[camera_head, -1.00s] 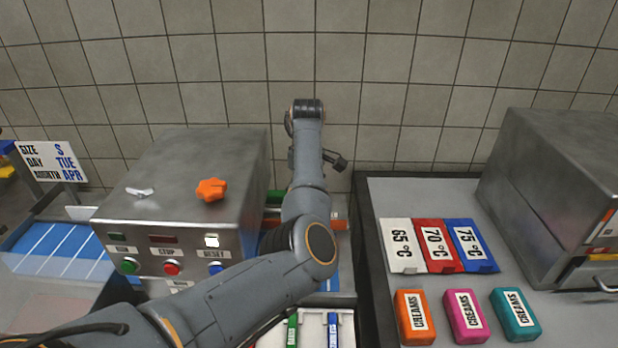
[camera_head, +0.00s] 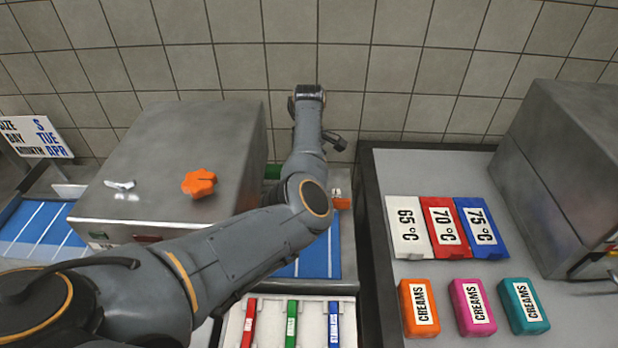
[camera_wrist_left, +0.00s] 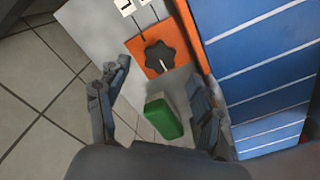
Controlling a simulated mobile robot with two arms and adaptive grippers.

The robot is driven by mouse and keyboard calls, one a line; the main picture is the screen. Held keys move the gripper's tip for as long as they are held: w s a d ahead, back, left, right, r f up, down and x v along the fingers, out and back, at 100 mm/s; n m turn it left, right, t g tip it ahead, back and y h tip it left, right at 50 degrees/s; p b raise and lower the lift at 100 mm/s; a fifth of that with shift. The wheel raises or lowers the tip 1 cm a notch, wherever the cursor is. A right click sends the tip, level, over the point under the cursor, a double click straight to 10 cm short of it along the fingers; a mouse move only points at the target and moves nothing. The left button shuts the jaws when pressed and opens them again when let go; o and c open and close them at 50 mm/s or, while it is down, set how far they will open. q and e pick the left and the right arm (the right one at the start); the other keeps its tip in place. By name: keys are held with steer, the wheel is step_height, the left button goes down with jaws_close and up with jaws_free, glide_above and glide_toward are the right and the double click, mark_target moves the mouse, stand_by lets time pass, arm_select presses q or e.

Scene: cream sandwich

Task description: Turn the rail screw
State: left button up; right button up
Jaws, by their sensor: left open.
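In the left wrist view, a black lobed knob (camera_wrist_left: 158,58) with a pale pointer mark, which looks like the rail screw, sits on an orange plate (camera_wrist_left: 136,44) at the end of the blue belt (camera_wrist_left: 255,50). My left gripper (camera_wrist_left: 158,75) is open and empty. Its two fingers are spread on either side of the view, with the knob showing between and beyond their tips. Whether a finger touches the knob cannot be told. My right gripper is not in view.
A green block (camera_wrist_left: 164,117) shows between the fingers. A steel machine with an orange knob (camera_head: 198,182) stands left of the arm. A white tray (camera_head: 262,322) with coloured strips lies in front. Right are temperature cards (camera_head: 442,228), creams packs (camera_head: 471,307) and a steel box (camera_head: 570,175).

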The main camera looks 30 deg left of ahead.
arm_select(q)
steer(key=shift+f, duration=2)
steer(key=c, duration=1.2)
